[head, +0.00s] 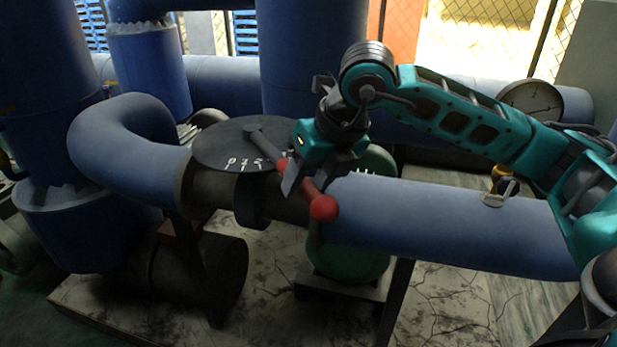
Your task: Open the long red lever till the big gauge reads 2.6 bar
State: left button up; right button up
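The long red lever (311,193) has a grey inner end on a dark round disc and a red ball at its near end. It points toward the lower right of the head view. My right gripper (308,186) is over the lever's red part, with one finger on each side of it. Whether the fingers press on the lever is not clear. My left gripper is not in view.
The dark disc (218,147) carries white scale marks and numbers. A blue pipe (440,222) runs rightward from the valve, with a small yellow-and-grey fitting (500,187) on it. A green rounded vessel (347,262) stands below. Large blue pipes crowd the left.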

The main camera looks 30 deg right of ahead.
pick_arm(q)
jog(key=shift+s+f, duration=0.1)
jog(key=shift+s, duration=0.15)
pick_arm(e)
grip_shut()
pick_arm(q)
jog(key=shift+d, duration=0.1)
